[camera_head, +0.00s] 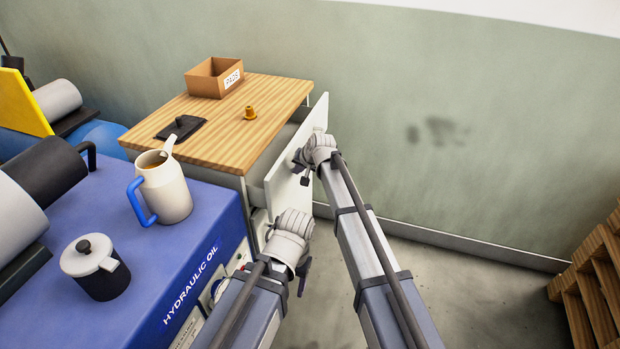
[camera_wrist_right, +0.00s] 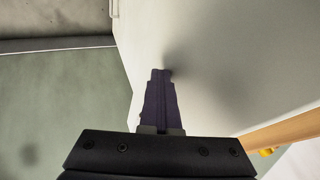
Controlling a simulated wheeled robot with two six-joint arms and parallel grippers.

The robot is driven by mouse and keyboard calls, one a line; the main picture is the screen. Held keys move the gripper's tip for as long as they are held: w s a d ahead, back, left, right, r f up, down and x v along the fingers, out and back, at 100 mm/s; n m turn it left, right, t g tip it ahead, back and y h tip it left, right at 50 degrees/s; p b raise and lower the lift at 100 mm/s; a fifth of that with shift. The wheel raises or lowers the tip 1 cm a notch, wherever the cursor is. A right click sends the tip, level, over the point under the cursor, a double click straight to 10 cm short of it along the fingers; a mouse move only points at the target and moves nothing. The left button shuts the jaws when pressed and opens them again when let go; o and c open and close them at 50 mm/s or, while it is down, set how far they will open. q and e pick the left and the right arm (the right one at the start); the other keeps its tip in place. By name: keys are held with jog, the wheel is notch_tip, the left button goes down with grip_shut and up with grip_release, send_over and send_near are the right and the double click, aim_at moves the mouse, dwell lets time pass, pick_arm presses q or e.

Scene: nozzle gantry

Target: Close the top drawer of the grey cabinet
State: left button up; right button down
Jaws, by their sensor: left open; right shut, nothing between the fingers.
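The grey cabinet (camera_head: 238,184) has a wooden top and stands against the wall in the head view. Its top drawer (camera_head: 287,172) is pulled out, with a gap behind its pale front panel. My right gripper (camera_head: 301,160) is at the outer face of that panel. In the right wrist view its shut, empty fingers (camera_wrist_right: 161,76) point at the pale drawer front (camera_wrist_right: 225,70), with a shadow at the tips; I cannot tell whether they touch. My left gripper (camera_head: 303,276) is open and empty, lower and nearer, beside the blue unit. Its fingers are partly hidden by its wrist.
On the cabinet top are a cardboard box (camera_head: 214,79), a small orange-brown piece (camera_head: 250,113) and a black plate (camera_head: 181,128). A blue hydraulic oil unit (camera_head: 105,222) with a white jug (camera_head: 165,190) stands at left. Wooden pallets (camera_head: 592,275) stand at right; the floor between is clear.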

jog(key=a, duration=0.2)
jog(key=w+a, duration=0.1)
jog(key=a, duration=0.1)
jog(key=w+a, duration=0.1)
jog(key=a, duration=0.1)
jog(key=shift+w+a, duration=0.15)
jog(key=shift+a, duration=0.55)
jog(key=shift+d, duration=0.45)
jog(key=d, duration=0.1)
jog(key=s+d, duration=0.1)
jog(key=d+r+p, duration=0.1)
jog(key=shift+s+d, duration=0.4)
pick_arm(q)
notch_tip(320, 180, up, 8)
jog(key=d+p, duration=0.1)
jog(key=p, duration=0.6)
pick_arm(e)
jog(key=v, duration=0.9)
pick_arm(q)
jog(key=shift+w+d, duration=0.1)
pick_arm(e)
jog(key=shift+d+f, duration=0.15)
